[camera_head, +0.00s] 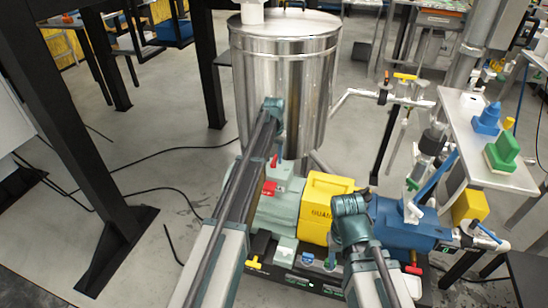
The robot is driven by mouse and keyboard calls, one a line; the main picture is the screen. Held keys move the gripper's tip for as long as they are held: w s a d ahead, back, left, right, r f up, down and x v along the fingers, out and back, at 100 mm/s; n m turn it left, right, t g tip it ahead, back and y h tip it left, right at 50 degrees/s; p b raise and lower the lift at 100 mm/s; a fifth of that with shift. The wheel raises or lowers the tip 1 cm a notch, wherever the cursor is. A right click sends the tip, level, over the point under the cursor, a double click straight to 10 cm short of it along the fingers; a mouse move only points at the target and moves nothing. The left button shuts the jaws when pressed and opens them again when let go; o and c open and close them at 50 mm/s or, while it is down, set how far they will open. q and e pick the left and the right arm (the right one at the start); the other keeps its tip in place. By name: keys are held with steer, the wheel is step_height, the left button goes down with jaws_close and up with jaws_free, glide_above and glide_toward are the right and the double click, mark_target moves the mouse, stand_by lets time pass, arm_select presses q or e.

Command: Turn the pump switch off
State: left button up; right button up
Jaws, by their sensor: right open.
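The pump skid stands in the middle, with a green-grey pump body (276,212), a yellow guard box (324,198) and a blue motor (405,226). I cannot pick out the pump switch for certain. Small red, blue and yellow fittings show on the skid's front, among them a red one (414,270) below the motor. My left gripper (272,108) is at the far end of the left arm, in front of the steel tank; its fingers are not clear. My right gripper (350,207) is above the front of the skid, by the guard and motor; it is open and appears empty.
A large steel tank (300,75) stands behind the pump. Pipework (395,98) runs to its right. A pale shelf (475,150) at the right carries blue and green blocks, with a yellow box (470,206) below. A black post (65,120) stands left; cables cross the floor.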

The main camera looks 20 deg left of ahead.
mark_target(274, 159)
arm_select(q)
step_height(274, 159, up, 14)
steer(key=p, duration=1.4)
steer(key=shift+f, duration=0.1)
steer(key=s+d+r+m+p, duration=0.1)
steer(key=s+d+r+p, duration=0.2)
steer(key=s, duration=0.9)
steer(key=s+d+r+m+p, duration=0.1)
steer(key=s+d+r+p, duration=0.2)
steer(key=s+d, duration=0.5)
steer(key=s+d+r+m+y+p, duration=0.1)
steer(key=s+d+r+p, duration=0.2)
steer(key=s, duration=1.4)
steer(key=d+r, duration=0.1)
steer(key=d, duration=0.2)
steer(key=shift+m+p, duration=0.3)
steer(key=shift+p, duration=0.1)
